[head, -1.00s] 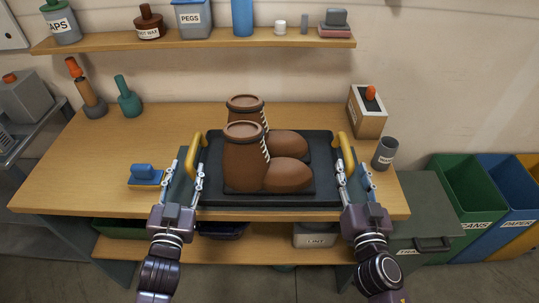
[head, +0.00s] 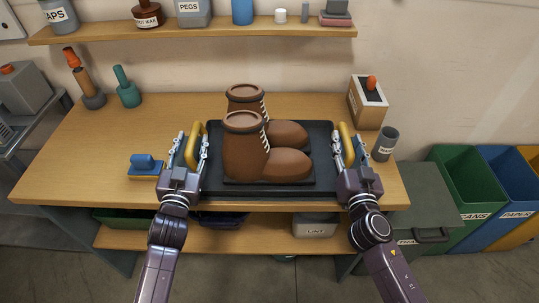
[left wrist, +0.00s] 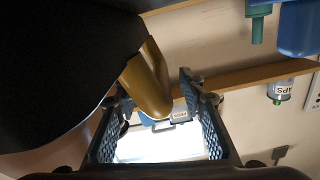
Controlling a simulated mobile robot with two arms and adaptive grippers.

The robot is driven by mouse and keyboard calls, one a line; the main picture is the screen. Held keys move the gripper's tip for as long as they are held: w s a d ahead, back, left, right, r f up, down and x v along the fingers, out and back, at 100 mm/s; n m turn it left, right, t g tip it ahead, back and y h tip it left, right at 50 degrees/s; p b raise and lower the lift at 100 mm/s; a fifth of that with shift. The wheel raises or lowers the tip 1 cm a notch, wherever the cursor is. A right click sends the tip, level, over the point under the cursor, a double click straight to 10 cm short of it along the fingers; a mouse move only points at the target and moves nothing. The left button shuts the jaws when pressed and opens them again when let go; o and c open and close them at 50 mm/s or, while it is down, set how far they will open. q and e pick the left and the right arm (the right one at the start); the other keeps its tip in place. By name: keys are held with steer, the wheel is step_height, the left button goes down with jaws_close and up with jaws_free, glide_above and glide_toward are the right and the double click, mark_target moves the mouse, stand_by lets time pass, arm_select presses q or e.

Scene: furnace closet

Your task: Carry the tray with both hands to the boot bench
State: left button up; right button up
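The black tray (head: 212,178) lies on a wooden workbench (head: 75,165) with a pair of brown boots (head: 247,150) standing on it. It has a yellow handle at its left (head: 193,146) and another at its right (head: 346,143). My left gripper (head: 192,142) is open, its fingers on either side of the left handle. In the left wrist view the yellow handle (left wrist: 148,82) reaches between the spread fingers, apart from both pads. My right gripper (head: 350,145) is open, with its fingers on either side of the right handle. No boot bench is identifiable.
A blue-topped brush (head: 145,167) lies left of my left gripper. A grey cup (head: 384,143) and a box with an orange knob (head: 368,104) stand right of the tray. A shelf (head: 210,29) runs above the bench. Coloured bins (head: 463,185) stand at the right.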

arm_select(q)
steer(key=shift+w, duration=0.6)
arm_select(e)
steer(key=shift+w, duration=0.6)
arm_select(q)
jaws_close()
arm_select(e)
jaws_close()
arm_select(q)
steer(key=shift+r, duration=0.45)
arm_select(e)
steer(key=shift+r, duration=0.4)
arm_select(q)
steer(key=shift+w, duration=0.1)
arm_select(e)
steer(key=shift+w, duration=0.1)
